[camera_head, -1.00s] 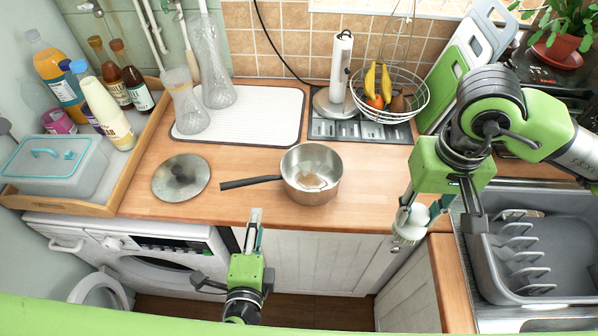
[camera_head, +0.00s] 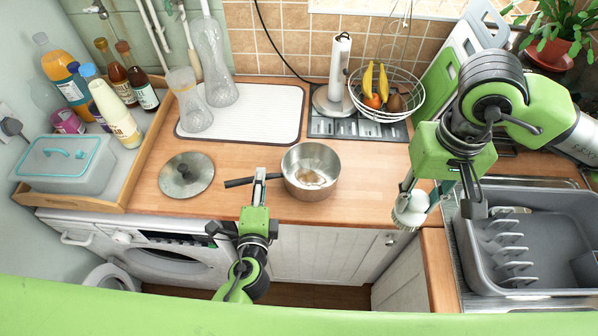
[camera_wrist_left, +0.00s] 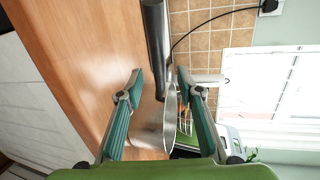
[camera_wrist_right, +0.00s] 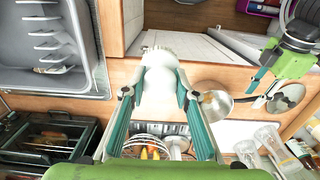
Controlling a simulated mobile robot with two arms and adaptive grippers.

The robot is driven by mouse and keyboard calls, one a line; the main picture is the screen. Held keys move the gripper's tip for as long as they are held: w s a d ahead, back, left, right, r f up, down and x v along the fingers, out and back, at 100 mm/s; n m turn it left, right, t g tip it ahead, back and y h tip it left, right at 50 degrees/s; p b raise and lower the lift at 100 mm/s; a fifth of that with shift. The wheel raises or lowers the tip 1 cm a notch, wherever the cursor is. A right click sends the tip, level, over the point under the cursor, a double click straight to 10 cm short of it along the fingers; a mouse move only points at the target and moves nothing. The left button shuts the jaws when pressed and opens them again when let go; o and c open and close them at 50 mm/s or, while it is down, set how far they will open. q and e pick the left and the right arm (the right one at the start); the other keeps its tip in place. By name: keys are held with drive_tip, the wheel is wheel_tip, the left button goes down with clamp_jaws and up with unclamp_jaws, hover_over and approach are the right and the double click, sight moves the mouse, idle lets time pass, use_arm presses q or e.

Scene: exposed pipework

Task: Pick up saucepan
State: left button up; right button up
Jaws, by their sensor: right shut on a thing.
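The steel saucepan (camera_head: 311,171) stands on the wooden counter, its dark handle (camera_head: 237,183) pointing left. My left gripper (camera_head: 260,176) is at the handle, just left of the pan body, and hides part of the handle. In the left wrist view the fingers (camera_wrist_left: 160,76) are open, with the handle (camera_wrist_left: 155,35) running between them; I cannot tell whether either finger touches it. My right gripper (camera_wrist_right: 158,92) is shut on a white brush-like thing (camera_wrist_right: 160,75), over the counter's edge near the sink.
A round lid (camera_head: 186,175) lies left of the handle. Behind the saucepan are a white drying mat (camera_head: 262,112), a paper towel holder (camera_head: 340,72) and a wire fruit basket (camera_head: 410,103). A grey dish rack (camera_head: 540,245) stands at the right. The counter's front edge is close.

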use_arm(q)
drive_tip(key=shift+x, duration=1.45)
use_arm(e)
drive_tip(key=shift+w+r, duration=0.15)
drive_tip(key=shift+r, duration=0.25)
use_arm(q)
drive_tip(key=shift+s, duration=0.15)
clamp_jaws()
drive_tip(key=shift+r, duration=0.1)
